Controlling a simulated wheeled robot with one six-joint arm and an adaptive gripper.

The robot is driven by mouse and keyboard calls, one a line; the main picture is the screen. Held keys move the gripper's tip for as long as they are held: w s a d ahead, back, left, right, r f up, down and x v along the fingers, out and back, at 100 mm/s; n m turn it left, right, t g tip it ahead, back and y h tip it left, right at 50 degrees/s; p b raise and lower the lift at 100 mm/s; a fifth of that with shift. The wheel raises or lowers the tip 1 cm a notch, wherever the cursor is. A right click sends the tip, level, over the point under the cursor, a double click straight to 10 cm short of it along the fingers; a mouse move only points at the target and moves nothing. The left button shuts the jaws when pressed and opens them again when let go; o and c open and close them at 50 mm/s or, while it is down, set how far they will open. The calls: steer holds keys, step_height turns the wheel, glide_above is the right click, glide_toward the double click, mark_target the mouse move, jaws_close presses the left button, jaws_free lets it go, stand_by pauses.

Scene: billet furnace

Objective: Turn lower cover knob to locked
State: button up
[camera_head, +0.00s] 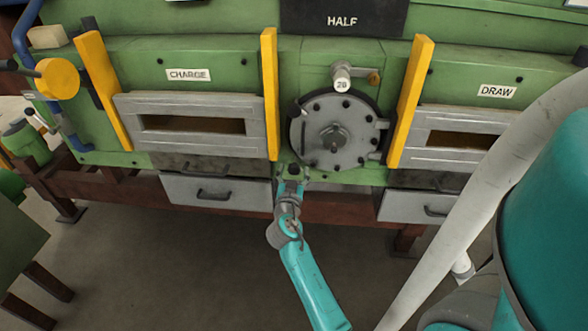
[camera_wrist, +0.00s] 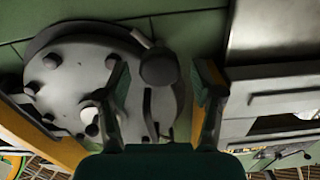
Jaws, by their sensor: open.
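The round grey cover (camera_head: 325,148) with several dark bolts sits in the middle of the green furnace front. The lower cover knob (camera_head: 294,170), small and dark, is at its lower left edge. In the wrist view, which looks upside down, the knob (camera_wrist: 158,67) is a dark round end beside the cover's rim (camera_wrist: 85,40). My gripper (camera_head: 293,177) reaches up to it from below. Its fingers (camera_wrist: 164,75) are open, and the knob appears between them, nearer the left finger. I cannot tell whether either finger touches it. No locked mark is readable.
Yellow posts (camera_head: 270,95) (camera_head: 410,100) flank the cover. The CHARGE door (camera_head: 200,105) is left and the DRAW door (camera_head: 465,120) right. A grey drawer (camera_head: 215,190) with a handle is left of my gripper. An upper knob (camera_head: 340,72) sits above the cover. The floor in front is clear.

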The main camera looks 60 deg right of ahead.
steer(key=shift+x, duration=0.85)
steer(key=c, duration=1.1)
